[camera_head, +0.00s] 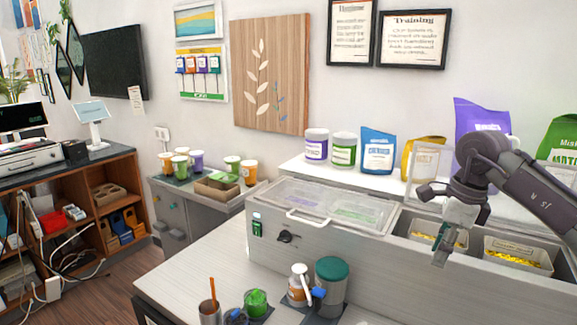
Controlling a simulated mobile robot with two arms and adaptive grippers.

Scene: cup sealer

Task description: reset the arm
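My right arm (535,190) comes in from the right edge. Its gripper (440,258) points down over the front of the long light-coloured counter unit, beside an open bin with yellow contents (438,235). The fingers show almost edge-on, so whether they are open or shut cannot be told. I see nothing held in them. My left arm and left gripper are not in view.
A clear lid (330,203) with a white handle covers the unit's left part. A second bin (517,252) lies right of my gripper. Bags and tubs line the shelf behind. A green-lidded canister (332,285) and cups stand in front.

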